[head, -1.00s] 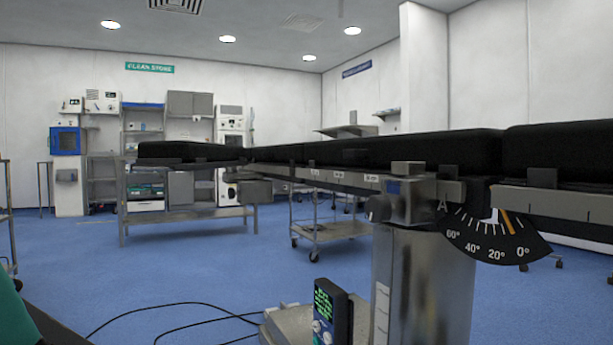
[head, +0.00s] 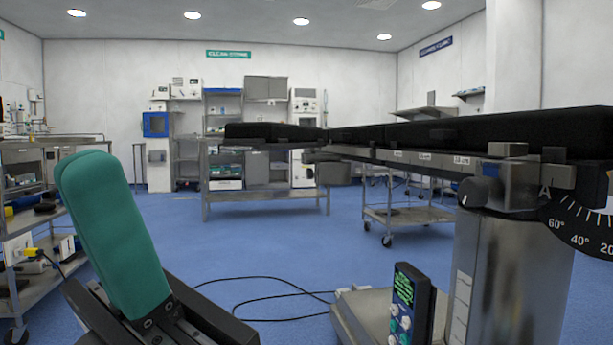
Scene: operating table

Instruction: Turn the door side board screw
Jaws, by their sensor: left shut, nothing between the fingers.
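The operating table has a black padded top (head: 400,133) running across the right half of the head view. A metal clamp block (head: 508,190) sits on its near side, with a rounded knob at its left end (head: 466,193). Further left, a grey block (head: 332,174) hangs under the far board. I cannot tell which of these is the door side board screw. My left gripper (head: 88,168), with teal fingers, points up at the lower left. It is shut and empty, well apart from the table. My right gripper is not in view.
A black angle dial (head: 585,226) is cut off at the right edge. A steel column (head: 505,280) and a handheld control (head: 410,303) stand at the lower right. A trolley (head: 410,215) stands behind the table. Shelving stands at the left. Cables lie on the blue floor.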

